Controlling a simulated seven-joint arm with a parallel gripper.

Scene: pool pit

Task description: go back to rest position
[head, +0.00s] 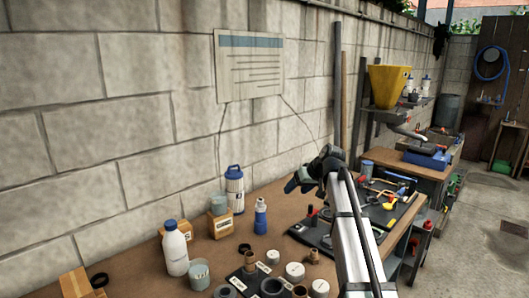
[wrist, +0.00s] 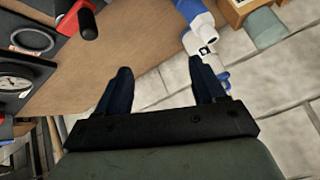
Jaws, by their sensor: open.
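My gripper (head: 293,185) is at the end of my raised arm in the head view, above the wooden workbench (head: 150,262) and in front of the block wall. In the wrist view my gripper (wrist: 164,76) has its two dark fingers spread apart. Nothing is held between them. Beyond the fingers are the brown bench top (wrist: 140,45) and, past the right finger, a blue-and-white canister (wrist: 196,28). The fingertips look small and dark in the head view.
The bench holds a white bottle (head: 175,250), a blue bottle (head: 260,217), a blue-and-white canister (head: 235,190), cardboard boxes, and several round fittings. A dark tool mat (head: 312,232) lies under my arm. The block wall (head: 110,120) stands close behind. The air above the bench is mostly clear.

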